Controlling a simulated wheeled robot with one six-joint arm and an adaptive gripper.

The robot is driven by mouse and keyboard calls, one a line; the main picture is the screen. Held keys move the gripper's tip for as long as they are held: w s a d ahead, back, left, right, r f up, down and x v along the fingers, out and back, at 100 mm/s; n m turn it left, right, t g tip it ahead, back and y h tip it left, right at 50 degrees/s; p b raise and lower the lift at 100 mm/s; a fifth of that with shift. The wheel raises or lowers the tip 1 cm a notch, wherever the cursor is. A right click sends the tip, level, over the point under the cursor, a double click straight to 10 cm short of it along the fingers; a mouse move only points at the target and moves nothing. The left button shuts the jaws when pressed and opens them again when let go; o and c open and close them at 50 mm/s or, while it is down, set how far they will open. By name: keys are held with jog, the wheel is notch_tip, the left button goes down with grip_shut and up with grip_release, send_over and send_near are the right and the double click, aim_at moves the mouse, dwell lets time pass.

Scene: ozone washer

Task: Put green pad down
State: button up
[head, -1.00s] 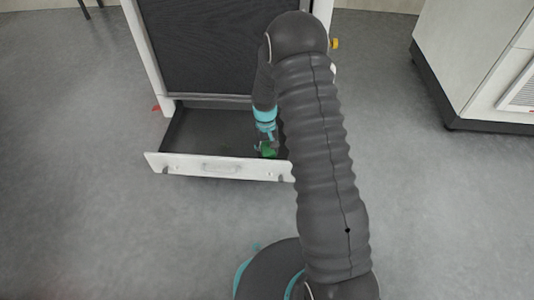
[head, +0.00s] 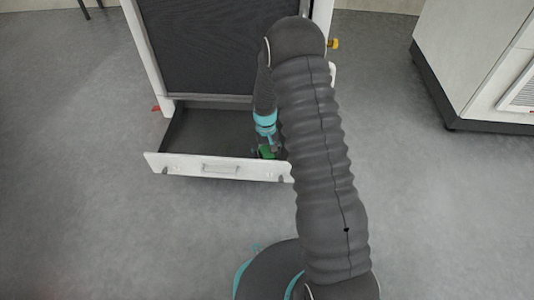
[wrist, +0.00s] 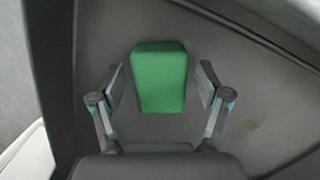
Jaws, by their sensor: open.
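The green pad (wrist: 159,80) is a green block lying on the dark floor of the open drawer (head: 200,130). In the wrist view it sits between the two fingers of my gripper (wrist: 160,88), with a gap on each side. My gripper is open and does not touch the pad's sides. In the head view only a small part of the green pad (head: 267,153) shows near the drawer's front right. My gripper (head: 268,146) is low in the drawer there, and my arm hides the drawer's right part.
The drawer's white front panel (head: 215,167) with its handle stands close to my gripper. The white-framed cabinet with a dark panel (head: 205,45) rises behind. Another white cabinet (head: 475,70) stands at the right. The grey floor at the left is clear.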

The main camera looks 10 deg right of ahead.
notch_tip(320, 180, up, 12)
jog(key=w+p, duration=0.2)
notch_tip(320, 180, up, 13)
jog(key=t, duration=0.2)
send_over(266, 150)
jog(key=s, duration=0.4)
jog(key=s+r+t, duration=0.1)
jog(key=s+r, duration=0.7)
jog(key=r, duration=0.1)
jog(key=s+r+t, duration=0.2)
jog(key=s+r, duration=0.1)
jog(key=s, duration=0.6)
jog(key=s+r+t, duration=0.2)
jog(key=s+r, duration=0.2)
jog(key=s, duration=0.6)
jog(key=shift+s+r+m, duration=0.2)
jog(key=shift+m, duration=0.2)
notch_tip(266, 150, up, 7)
jog(key=p, duration=0.7)
jog(key=shift+r, duration=0.15)
